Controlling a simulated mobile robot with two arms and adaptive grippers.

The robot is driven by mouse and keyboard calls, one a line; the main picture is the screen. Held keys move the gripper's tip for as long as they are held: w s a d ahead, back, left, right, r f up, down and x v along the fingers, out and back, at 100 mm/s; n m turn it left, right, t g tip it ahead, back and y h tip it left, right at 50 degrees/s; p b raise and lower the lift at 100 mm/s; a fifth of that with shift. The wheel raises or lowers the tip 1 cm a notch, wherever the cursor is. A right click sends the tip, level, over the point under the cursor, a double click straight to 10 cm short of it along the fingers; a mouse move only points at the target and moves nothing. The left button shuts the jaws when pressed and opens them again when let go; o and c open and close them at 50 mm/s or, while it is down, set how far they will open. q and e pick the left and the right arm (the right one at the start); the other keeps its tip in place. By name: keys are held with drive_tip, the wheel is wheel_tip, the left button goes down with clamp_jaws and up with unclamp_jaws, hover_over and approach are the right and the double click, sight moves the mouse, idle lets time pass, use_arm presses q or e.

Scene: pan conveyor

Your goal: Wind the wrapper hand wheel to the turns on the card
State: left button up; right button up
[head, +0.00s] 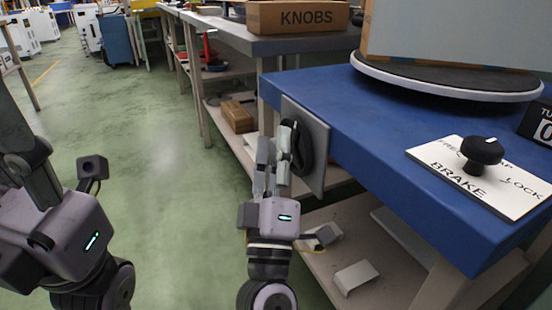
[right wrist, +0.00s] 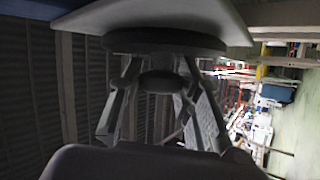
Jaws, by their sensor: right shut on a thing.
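The hand wheel (head: 304,148) is a black disc on a grey plate (head: 320,160) on the side of the blue bench. In the right wrist view the wheel (right wrist: 165,42) lies ahead, with a round dark hub (right wrist: 158,82) between the fingers. My right gripper (head: 272,152) is shut on this hub; it also shows in the right wrist view (right wrist: 150,100). A counter (head: 541,124) reading "TU" and "0" is cut off at the right edge. No turns card is readable. My left gripper (head: 28,165) is at the far left, away from the wheel; its fingers are unclear.
A brake plate (head: 440,164) with a black knob (head: 481,152) lies on the blue bench (head: 365,120). Behind it is a round turntable (head: 440,82) bearing a large box. A KNOBS box (head: 297,17) stands on another bench. The green floor at left is clear.

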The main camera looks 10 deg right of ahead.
drive_tip(key=shift+f, duration=0.1)
idle(0.3)
drive_tip(key=o, duration=1.2)
drive_tip(key=shift+c, duration=0.2)
drive_tip(key=v, duration=1.2)
